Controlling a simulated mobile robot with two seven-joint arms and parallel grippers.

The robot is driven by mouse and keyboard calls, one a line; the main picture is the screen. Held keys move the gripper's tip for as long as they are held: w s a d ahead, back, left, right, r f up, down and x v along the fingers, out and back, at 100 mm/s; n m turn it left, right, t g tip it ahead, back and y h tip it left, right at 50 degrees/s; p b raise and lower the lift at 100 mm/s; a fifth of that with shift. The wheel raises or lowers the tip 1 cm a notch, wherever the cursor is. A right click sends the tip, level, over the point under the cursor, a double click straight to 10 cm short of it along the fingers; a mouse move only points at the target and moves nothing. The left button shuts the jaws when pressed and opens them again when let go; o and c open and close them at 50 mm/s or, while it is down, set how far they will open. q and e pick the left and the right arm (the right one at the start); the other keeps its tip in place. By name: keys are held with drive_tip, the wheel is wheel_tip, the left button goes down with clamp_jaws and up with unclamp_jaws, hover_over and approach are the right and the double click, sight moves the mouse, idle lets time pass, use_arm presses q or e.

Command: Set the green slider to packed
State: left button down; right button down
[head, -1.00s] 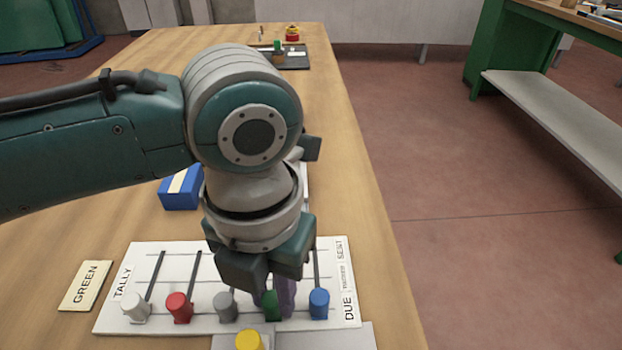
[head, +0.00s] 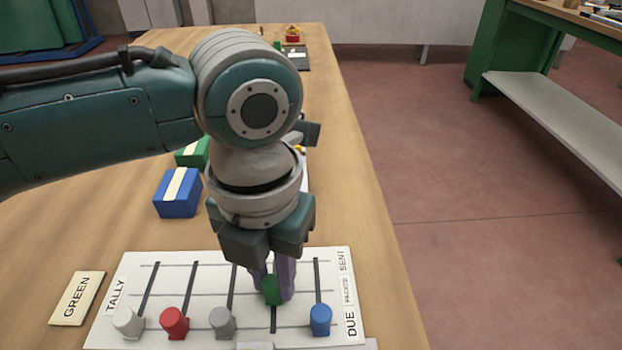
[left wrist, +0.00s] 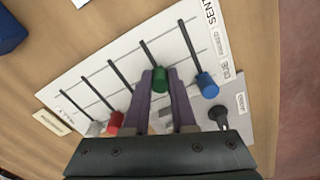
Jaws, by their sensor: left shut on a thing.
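The white TALLY board (head: 120,325) lies on the table, with upright slots and DUE, a small middle label and SENT along its right edge. The green slider (head: 271,291) stands partway up its slot, close to the middle cross line, with bare slot below it. My left gripper (head: 272,288) is shut on the green slider, purple fingers either side; the slider also shows between the fingertips in the left wrist view (left wrist: 163,79). The white (head: 127,322), red (head: 174,322), grey (head: 221,321) and blue (head: 320,319) sliders stand at the low DUE end. My right gripper is out of view.
A GREEN card (head: 77,298) lies left of the board. A blue box (head: 178,193) and a green box (head: 193,152) stand behind it. A black knob (left wrist: 219,114) is by the board's near edge. The table's right edge is close to the board.

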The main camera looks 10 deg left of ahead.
sight(274, 276)
use_arm(q)
drive_tip(key=shift+w+a, duration=0.15)
drive_tip(key=shift+w, duration=0.25)
drive_tip(key=shift+s, duration=0.15)
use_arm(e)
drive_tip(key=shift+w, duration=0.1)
use_arm(q)
drive_tip(key=c, duration=0.7)
unclamp_jaws()
drive_tip(key=shift+r, duration=0.15)
wheel_tip(274, 276, up, 10)
drive_tip(key=p, duration=0.1)
drive_tip(key=shift+p, duration=0.4)
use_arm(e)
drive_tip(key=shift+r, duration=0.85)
use_arm(q)
drive_tip(key=shift+s, duration=0.1)
